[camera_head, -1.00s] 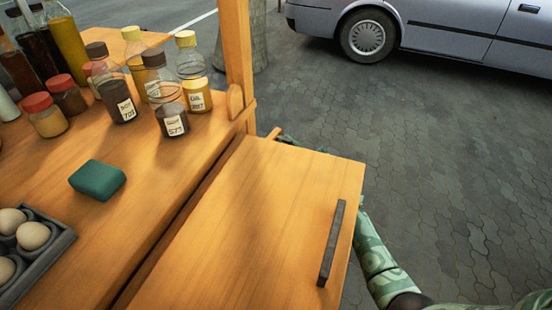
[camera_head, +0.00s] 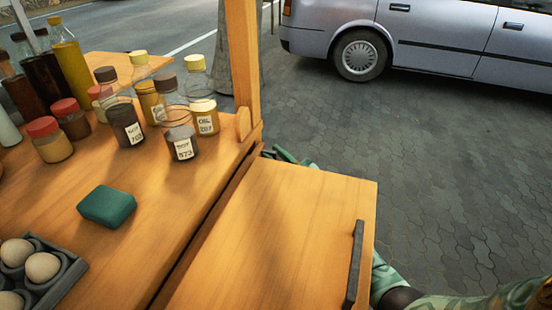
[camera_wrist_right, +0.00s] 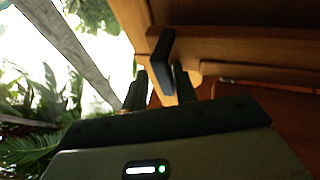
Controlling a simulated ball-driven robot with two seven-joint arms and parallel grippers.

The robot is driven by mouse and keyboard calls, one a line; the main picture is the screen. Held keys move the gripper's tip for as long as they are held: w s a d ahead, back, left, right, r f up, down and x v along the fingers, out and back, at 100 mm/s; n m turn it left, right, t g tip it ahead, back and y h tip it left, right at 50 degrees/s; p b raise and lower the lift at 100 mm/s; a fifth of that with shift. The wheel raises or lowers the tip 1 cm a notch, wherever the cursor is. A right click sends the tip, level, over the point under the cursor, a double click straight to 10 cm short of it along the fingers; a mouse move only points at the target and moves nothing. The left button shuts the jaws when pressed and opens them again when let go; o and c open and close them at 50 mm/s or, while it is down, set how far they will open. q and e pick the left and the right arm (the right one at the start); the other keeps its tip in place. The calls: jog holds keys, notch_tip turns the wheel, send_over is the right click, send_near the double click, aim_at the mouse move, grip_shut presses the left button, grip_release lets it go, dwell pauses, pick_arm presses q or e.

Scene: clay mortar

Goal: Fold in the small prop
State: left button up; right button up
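The fold-out wooden leaf (camera_head: 290,225) stands level beside the counter, with a dark bar handle (camera_head: 354,265) near its right edge. The underside of the woodwork shows in the right wrist view. There a flat dark piece (camera_wrist_right: 161,52), perhaps the grip of the small prop, hangs by the wood. My right gripper (camera_wrist_right: 160,76) is under the leaf, its two dark fingers apart on either side of this piece's lower end. I cannot tell whether they touch it. My left gripper is out of view.
On the counter (camera_head: 165,225) stand several bottles and jars, a green block (camera_head: 107,206) and an egg tray (camera_head: 72,275). A wooden post (camera_head: 242,70) rises at the leaf's far corner. A silver car (camera_head: 430,40) is parked beyond clear paving.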

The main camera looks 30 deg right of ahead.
jog(key=shift+a+r, duration=0.15)
jog(key=shift+a, duration=0.35)
jog(key=shift+s, duration=0.15)
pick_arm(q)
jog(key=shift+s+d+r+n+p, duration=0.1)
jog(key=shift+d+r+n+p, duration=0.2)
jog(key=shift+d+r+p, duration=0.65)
pick_arm(e)
jog(key=v, duration=1.6)
jog(key=shift+d+p, duration=0.3)
jog(key=shift+d, duration=0.2)
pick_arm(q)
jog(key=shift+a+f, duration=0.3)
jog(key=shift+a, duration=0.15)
